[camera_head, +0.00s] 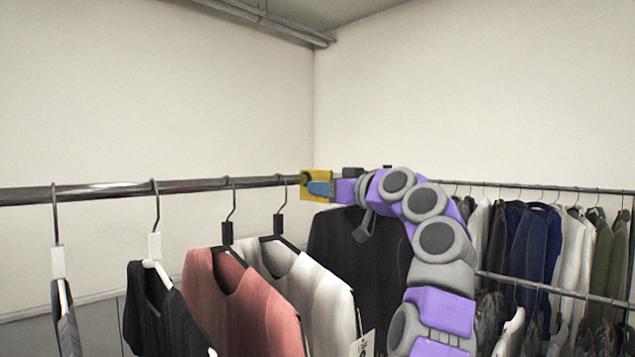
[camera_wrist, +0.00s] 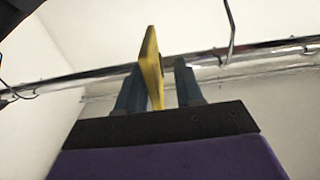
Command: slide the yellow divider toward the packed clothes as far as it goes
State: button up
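The yellow divider (camera_head: 313,179) is a flat plate on the metal rail, at the right end of the rail's visible stretch. In the wrist view the divider (camera_wrist: 152,58) shows nearly edge-on, upright between the two blue fingers of my gripper (camera_wrist: 160,66). It lies close against the left finger; a clear gap separates it from the right finger. Whether it touches the left finger I cannot tell. In the head view my gripper (camera_head: 320,188) overlaps the divider's lower right part. Spaced clothes, including a pink top (camera_head: 235,300), hang left of the divider.
The rail (camera_head: 105,190) carries several hangers. A black garment (camera_head: 340,245) hangs just below my arm; its hook is hidden. A separate rack of tightly packed clothes (camera_head: 530,240) stands at the right. A hanger hook (camera_wrist: 231,30) is right of my fingers in the wrist view.

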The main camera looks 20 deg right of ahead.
jog(key=shift+w+r, duration=0.1)
jog(key=shift+w, duration=0.45)
jog(key=shift+w+d, duration=0.45)
jog(key=shift+w, duration=0.05)
jog(key=shift+a, duration=0.55)
jog(key=shift+c, duration=1)
jog(key=c, duration=0.5)
jog(key=shift+d, duration=0.1)
grip_shut()
